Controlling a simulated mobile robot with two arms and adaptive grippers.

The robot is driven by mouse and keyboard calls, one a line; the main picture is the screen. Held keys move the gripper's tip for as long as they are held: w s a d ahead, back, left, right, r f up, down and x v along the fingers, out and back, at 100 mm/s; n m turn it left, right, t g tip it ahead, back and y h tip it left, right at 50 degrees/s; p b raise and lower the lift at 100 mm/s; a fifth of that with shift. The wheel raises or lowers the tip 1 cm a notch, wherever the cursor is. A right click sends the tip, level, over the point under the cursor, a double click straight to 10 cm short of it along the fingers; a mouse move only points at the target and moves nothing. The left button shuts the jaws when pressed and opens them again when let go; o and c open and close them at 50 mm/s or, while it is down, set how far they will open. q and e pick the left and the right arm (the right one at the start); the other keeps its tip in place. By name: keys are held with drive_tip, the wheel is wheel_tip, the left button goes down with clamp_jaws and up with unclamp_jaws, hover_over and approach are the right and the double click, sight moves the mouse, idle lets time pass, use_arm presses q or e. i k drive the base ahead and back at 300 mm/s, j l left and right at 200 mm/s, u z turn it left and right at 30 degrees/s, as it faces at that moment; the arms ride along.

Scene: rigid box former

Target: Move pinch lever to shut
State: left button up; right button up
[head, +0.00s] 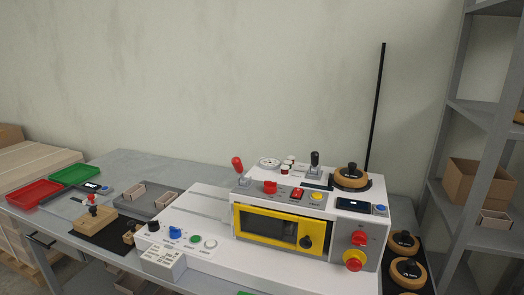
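The white machine (218,202) stands on the grey table. A lever with a red knob (238,164) rises at the left of its raised top and leans left. A lever with a black grip (314,159) stands about upright farther right on the top. I cannot read any label, so I cannot tell which one is the pinch lever. The front has a yellow-framed window (270,229) with a black knob (306,242). Neither of my grippers is in view.
A red-and-yellow knob (354,260) sticks out at the machine's right front. A tan round piece with a black knob (351,176) sits on top, near a tall black rod (376,105). Green (73,174) and red trays (34,193) lie left. A grey shelf (486,112) stands right.

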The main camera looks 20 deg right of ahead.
sight(314, 155)
drive_tip(key=k+l, duration=0.1)
drive_tip(key=l, duration=0.25)
drive_tip(key=k+l+u, duration=0.1)
drive_tip(key=l, duration=0.3)
drive_tip(key=k+l+u, duration=0.1)
drive_tip(key=l, duration=0.25)
drive_tip(key=k+l, duration=0.2)
drive_tip(key=l, duration=0.15)
drive_tip(key=l+u, duration=0.2)
drive_tip(key=l, duration=0.65)
drive_tip(key=l+u, duration=0.2)
drive_tip(key=l, duration=0.9)
drive_tip(key=i+l, duration=0.15)
drive_tip(key=l, duration=0.15)
drive_tip(key=j, duration=0.75)
drive_tip(key=i+j, duration=0.15)
drive_tip(key=j, duration=1.35)
